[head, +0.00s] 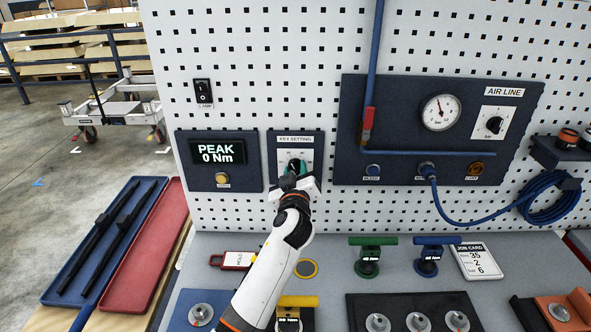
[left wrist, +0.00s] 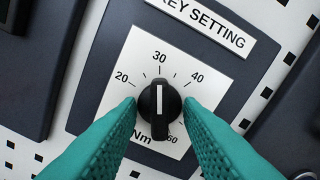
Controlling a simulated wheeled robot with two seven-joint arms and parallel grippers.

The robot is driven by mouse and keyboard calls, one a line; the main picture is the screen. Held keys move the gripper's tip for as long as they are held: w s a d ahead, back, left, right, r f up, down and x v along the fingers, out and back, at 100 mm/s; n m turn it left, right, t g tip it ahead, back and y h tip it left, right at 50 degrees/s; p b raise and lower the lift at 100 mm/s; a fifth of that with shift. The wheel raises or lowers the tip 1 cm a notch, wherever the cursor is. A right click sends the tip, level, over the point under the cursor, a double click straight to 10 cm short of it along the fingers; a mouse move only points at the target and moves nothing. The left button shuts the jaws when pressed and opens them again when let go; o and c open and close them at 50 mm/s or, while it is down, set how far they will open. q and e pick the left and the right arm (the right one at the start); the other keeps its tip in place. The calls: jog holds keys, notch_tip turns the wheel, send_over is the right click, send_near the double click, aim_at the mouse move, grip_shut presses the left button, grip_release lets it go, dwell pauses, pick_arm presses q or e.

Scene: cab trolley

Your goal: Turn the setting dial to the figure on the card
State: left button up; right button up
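The setting dial (left wrist: 160,108) is a black knob with a white pointer line, on a white scale plate marked in Nm. In the left wrist view the pointer stands at about 30. In the head view the dial (head: 295,166) sits under the KEY SETTING label, partly hidden by my gripper. My left gripper (left wrist: 161,103) has its teal fingers on either side of the knob, with a narrow gap seeming to show at each side. It also shows in the head view (head: 295,174). My right gripper is out of view.
A PEAK display (head: 217,151) reading 0 Nm is left of the dial panel. An air line panel (head: 390,110) with a gauge is at right. Green (head: 368,256) and blue (head: 430,256) T-handled tools stand on the bench, with a red-edged tag (head: 238,260) to their left.

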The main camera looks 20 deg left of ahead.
pick_arm(q)
jog(key=shift+w, duration=0.1)
grip_shut()
jog(key=shift+f+m+b, duration=0.15)
jog(key=shift+m+b, duration=0.35)
jog(key=shift+m, duration=0.7)
jog(key=m, duration=0.3)
jog(key=shift+b, duration=0.3)
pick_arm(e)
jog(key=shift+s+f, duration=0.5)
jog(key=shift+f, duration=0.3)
pick_arm(q)
grip_release()
jog(key=shift+a, duration=0.1)
